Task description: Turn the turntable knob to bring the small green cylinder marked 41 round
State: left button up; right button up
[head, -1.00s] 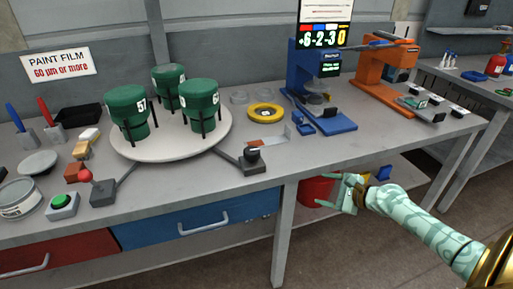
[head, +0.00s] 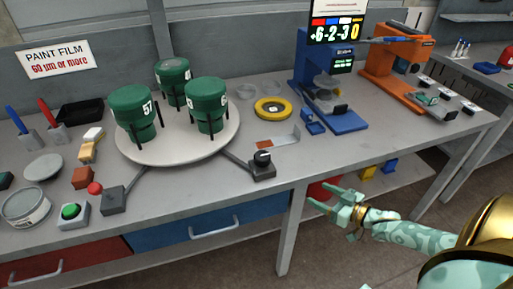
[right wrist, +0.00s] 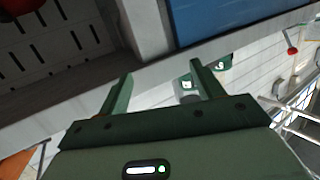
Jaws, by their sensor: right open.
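A round white turntable (head: 165,151) on the bench bears three dark green cylinders in black posts. No 41 can be read. A black knob (head: 262,157) on a dark base stands right of the turntable, joined to it by a bar. My right gripper (head: 322,196) is open and empty off the bench's front edge, right of and below the knob. It also shows in the right wrist view (right wrist: 160,75).
A red-ball lever (head: 95,188) and green button (head: 71,211) stand front left. A yellow ring (head: 272,108), a blue stand (head: 335,115) and an orange stand (head: 400,80) are farther right. The bench front right of the knob is clear.

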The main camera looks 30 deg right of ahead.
aim_at(262, 155)
jog(key=w+a+r+n+y+p, duration=0.25)
jog(key=a+r+y, duration=0.2)
jog(key=r, duration=0.55)
jog(key=shift+n, duration=0.45)
jog(key=b+x, duration=0.5)
jog(key=x, duration=1)
jog(key=shift+a+r, duration=0.15)
jog(key=c, duration=1)
